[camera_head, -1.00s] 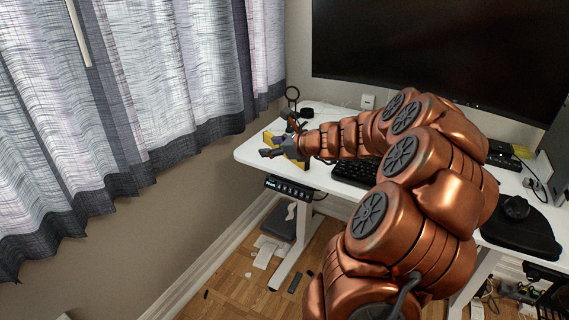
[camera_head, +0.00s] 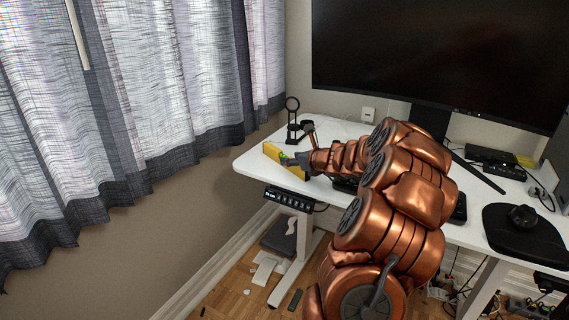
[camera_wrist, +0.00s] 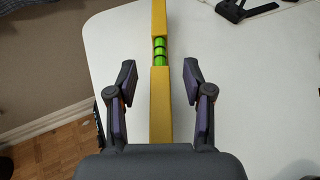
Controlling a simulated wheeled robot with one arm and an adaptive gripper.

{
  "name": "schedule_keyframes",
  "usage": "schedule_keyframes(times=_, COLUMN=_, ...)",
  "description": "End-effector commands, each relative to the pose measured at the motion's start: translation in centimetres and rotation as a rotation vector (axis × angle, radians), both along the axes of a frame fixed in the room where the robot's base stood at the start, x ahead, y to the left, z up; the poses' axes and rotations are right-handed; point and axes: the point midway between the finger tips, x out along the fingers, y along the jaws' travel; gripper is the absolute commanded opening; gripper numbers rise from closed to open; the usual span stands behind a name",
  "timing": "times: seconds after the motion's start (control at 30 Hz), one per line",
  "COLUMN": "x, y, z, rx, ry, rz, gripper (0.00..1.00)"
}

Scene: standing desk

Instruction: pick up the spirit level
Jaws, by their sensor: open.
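The spirit level is a yellow bar with a green vial. In the wrist view the spirit level (camera_wrist: 160,95) runs up the middle of the picture, between the two fingers of my gripper (camera_wrist: 161,88). The fingers are spread with a gap on each side, and neither touches the bar. The lower end of the bar is hidden behind my gripper's body. In the head view the spirit level (camera_head: 271,151) lies near the left end of the white desk, with my gripper (camera_head: 288,160) at its middle, covering part of it.
The white desk (camera_head: 256,168) has its left edge close to the spirit level. A black stand with a ring (camera_head: 292,120) stands just behind. A keyboard, partly hidden by my arm, a large monitor (camera_head: 440,60) and a black mouse pad (camera_head: 515,240) are to the right.

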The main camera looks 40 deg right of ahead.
Motion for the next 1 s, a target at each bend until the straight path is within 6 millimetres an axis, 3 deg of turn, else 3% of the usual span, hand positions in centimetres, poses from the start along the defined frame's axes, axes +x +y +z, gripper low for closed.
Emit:
schedule_keyframes(times=0.37, x=0.9, y=-0.08, z=-0.32, rx=0.0, ry=0.0, rz=0.0, gripper=0.51)
schedule_keyframes(times=0.83, x=0.87, y=-0.1, z=-0.34, rx=-0.001, ry=0.0, rz=-0.001, gripper=0.02)
schedule_keyframes(times=1.0, x=0.87, y=-0.11, z=-0.35, rx=-0.001, ry=0.0, rz=-0.001, gripper=0.0)
